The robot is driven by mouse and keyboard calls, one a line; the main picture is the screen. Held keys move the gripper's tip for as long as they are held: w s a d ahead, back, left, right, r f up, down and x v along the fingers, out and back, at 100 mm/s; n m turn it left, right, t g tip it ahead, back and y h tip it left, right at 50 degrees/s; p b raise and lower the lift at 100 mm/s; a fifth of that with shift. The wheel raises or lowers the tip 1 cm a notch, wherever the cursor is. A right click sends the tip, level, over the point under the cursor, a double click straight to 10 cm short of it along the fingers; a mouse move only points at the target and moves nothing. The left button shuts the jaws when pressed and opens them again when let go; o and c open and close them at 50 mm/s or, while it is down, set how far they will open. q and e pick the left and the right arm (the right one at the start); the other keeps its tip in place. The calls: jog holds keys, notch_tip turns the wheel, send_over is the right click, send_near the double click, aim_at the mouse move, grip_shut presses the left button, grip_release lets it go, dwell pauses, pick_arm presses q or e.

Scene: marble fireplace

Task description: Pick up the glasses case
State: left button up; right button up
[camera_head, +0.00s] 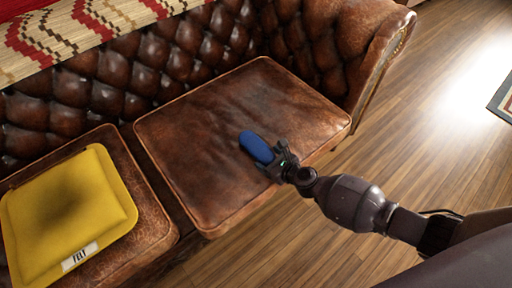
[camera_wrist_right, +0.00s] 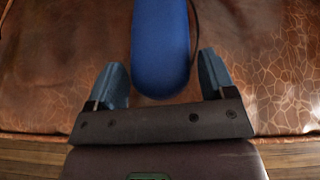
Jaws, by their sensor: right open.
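The glasses case is a blue, rounded, elongated case (camera_head: 256,146) on the right-hand brown leather seat cushion (camera_head: 210,130) in the head view. In the right wrist view the case (camera_wrist_right: 160,50) runs from the top edge down to between my fingers. My right gripper (camera_head: 273,163) is at the near end of the case. In the right wrist view my right gripper (camera_wrist_right: 163,85) is open, with one finger on each side of the case's near end and a gap on both sides. The far end of the case is cut off there. My left gripper is not in view.
A yellow felt cushion (camera_head: 70,215) lies on the left seat. The tufted sofa back (camera_head: 180,60) and right armrest (camera_head: 365,40) rise behind and beside the seat. A patterned throw (camera_head: 70,40) hangs over the back. Wooden floor (camera_head: 430,130) is clear at the right.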

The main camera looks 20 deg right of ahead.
jog(key=shift+w, duration=0.25)
jog(key=shift+a, duration=0.1)
jog(key=c, duration=0.7)
